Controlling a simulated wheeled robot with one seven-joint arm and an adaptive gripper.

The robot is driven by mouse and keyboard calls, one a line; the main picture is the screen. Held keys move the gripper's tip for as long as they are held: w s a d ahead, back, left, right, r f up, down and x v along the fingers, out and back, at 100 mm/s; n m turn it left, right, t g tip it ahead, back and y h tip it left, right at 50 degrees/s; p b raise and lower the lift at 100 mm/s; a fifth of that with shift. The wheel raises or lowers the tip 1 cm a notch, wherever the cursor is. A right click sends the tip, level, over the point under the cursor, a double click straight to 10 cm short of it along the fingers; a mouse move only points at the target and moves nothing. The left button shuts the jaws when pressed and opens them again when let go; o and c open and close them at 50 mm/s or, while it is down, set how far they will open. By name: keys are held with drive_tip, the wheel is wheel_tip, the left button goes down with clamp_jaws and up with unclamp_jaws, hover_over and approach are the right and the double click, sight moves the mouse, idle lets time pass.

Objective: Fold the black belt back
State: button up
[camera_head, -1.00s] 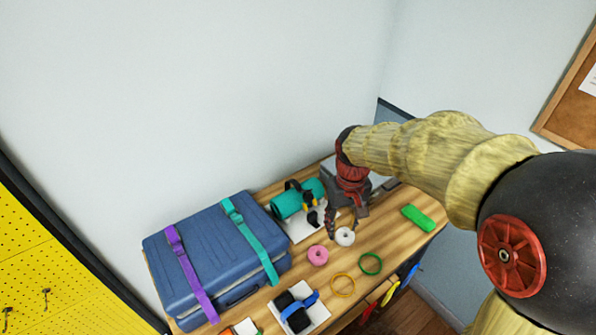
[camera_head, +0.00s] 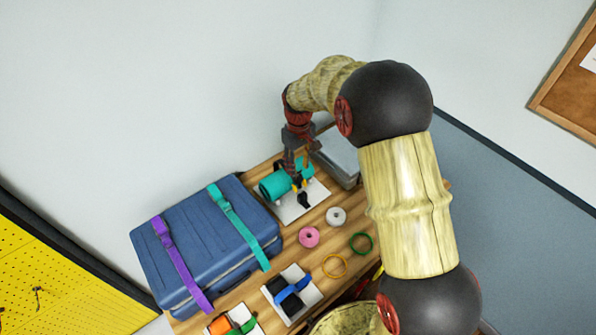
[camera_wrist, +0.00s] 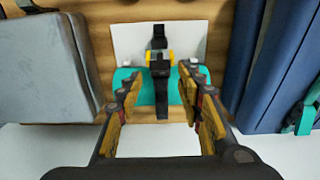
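The black belt (camera_wrist: 162,106) runs across the teal roll (camera_wrist: 147,97) in the wrist view, with a yellow buckle (camera_wrist: 151,56) on it. One end of the belt lies on the white board (camera_wrist: 185,38) beyond the roll. In the head view the belt (camera_head: 304,200) shows on the board's near side, and the teal roll (camera_head: 270,188) lies behind it. My gripper (camera_wrist: 159,82) is open above the roll, one finger on each side of the belt with clear gaps. In the head view my gripper (camera_head: 298,163) hides part of the belt and roll.
A blue suitcase (camera_head: 190,250) with purple and teal straps stands left of the roll, and a grey box (camera_head: 338,158) stands close on the right. Pink (camera_head: 309,237) and white rolls, green and yellow rings, and a blue-strapped board (camera_head: 305,307) lie nearer.

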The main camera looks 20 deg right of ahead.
drive_tip(key=shift+f, duration=1.5)
drive_tip(key=shift+c, duration=0.8)
drive_tip(key=c, duration=0.7)
clamp_jaws()
